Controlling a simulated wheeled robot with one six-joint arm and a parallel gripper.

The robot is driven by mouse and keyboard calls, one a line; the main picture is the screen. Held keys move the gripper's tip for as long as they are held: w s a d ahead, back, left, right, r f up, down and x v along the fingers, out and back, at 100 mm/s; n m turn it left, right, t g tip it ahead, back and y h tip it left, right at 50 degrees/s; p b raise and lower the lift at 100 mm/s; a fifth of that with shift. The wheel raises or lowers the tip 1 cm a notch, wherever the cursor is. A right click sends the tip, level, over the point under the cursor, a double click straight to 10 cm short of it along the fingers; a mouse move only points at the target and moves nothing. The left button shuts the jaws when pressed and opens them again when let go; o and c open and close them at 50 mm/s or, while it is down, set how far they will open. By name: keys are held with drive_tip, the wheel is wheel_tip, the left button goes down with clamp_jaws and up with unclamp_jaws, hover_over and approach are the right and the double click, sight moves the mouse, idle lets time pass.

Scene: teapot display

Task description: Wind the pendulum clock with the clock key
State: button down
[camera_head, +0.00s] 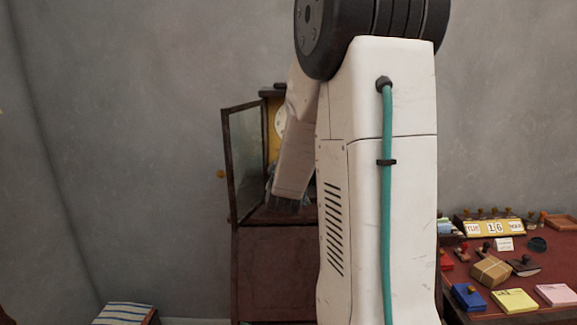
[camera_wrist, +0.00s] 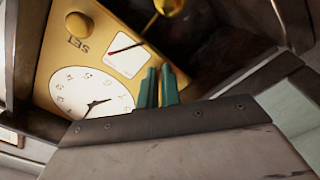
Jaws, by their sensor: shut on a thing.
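The pendulum clock stands against the wall in the head view, a dark wood case (camera_head: 275,265) partly behind my arm. Its glazed door (camera_head: 244,160) is swung open to the left. In the wrist view its yellow panel (camera_wrist: 62,52) carries a white dial (camera_wrist: 95,98), a small window with a red hand (camera_wrist: 126,54) and a knob (camera_wrist: 79,24) by the word SET. A brass pendulum bob (camera_wrist: 170,6) shows at the top. My gripper (camera_wrist: 160,70) has its teal fingers close together, pointing at the panel beside the dial. The clock key between them is hidden.
A red-topped desk (camera_head: 470,305) stands at the right with stamps, a date display (camera_head: 493,228), a small parcel (camera_head: 491,271) and note pads. A striped item (camera_head: 125,313) lies at the lower left. The dark case wall is close around my gripper.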

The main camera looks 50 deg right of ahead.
drive_tip(key=m, duration=0.3)
drive_tip(key=shift+w+m, duration=0.1)
drive_tip(key=shift+m, duration=0.3)
drive_tip(key=c, duration=1.6)
unclamp_jaws()
drive_tip(key=shift+a, duration=0.1)
drive_tip(key=v, duration=0.7)
drive_tip(key=shift+s+a, duration=0.15)
drive_tip(key=shift+s, duration=0.15)
